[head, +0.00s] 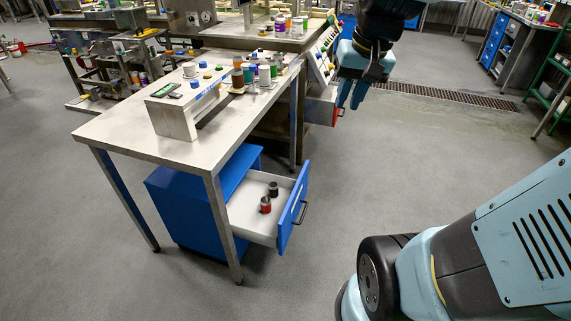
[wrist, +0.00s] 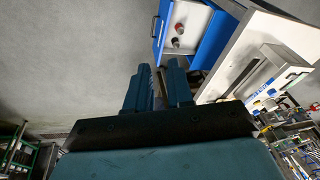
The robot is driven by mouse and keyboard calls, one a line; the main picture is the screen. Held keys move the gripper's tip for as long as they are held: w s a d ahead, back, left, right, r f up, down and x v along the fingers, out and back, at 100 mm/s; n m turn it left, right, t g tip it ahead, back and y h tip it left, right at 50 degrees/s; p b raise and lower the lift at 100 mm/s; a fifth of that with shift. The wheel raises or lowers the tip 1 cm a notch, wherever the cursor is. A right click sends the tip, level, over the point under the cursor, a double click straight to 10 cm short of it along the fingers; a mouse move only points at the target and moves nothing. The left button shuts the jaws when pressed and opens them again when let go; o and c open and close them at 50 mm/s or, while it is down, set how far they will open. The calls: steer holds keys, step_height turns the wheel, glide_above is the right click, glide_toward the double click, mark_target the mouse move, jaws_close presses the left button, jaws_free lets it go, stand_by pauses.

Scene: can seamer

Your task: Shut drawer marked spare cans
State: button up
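The blue-fronted drawer (head: 291,207) of a blue cabinet (head: 190,205) under the steel table is pulled well out. It has a dark handle (head: 303,212) and a white inside. A red can (head: 266,205) and a dark can (head: 273,188) stand in it. No marking is legible on it. The wrist view shows the drawer front (wrist: 163,23) and the cans ahead of the fingers. My gripper (head: 351,95) is raised, behind and to the right of the drawer in the head view, apart from it. Its fingers (wrist: 158,88) are slightly apart with nothing visible between them.
A steel table (head: 135,130) carrying a control box (head: 185,108) and small containers stands above the cabinet; its legs flank the drawer. The floor right of the blue drawer is clear.

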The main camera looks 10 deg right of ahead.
steer(key=shift+m+g+y, duration=0.7)
steer(key=shift+m+g, duration=0.1)
steer(key=shift+g, duration=0.1)
steer(key=w+f, duration=0.1)
steer(key=w, duration=0.1)
steer(key=w+f, duration=0.1)
steer(key=w, duration=0.1)
steer(key=w+f, duration=0.2)
steer(key=shift+d+f, duration=0.1)
steer(key=shift+d, duration=0.3)
jaws_close()
steer(key=w+d+f+m+g+y, duration=0.1)
steer(key=w+d+f+m+y, duration=0.25)
steer(key=w+f, duration=0.55)
steer(key=w+d+f+m+g+y, duration=0.1)
steer(key=w+d+f+m+y, duration=0.4)
steer(key=f, duration=0.9)
steer(key=m+t+y, duration=0.5)
steer(key=m+t, duration=0.5)
steer(key=m, duration=0.2)
glide_toward(294, 198)
steer(key=x, duration=0.4)
steer(key=f+x, duration=0.1)
steer(key=x, duration=0.1)
steer(key=shift+w+a, duration=0.2)
steer(key=shift+w, duration=0.3)
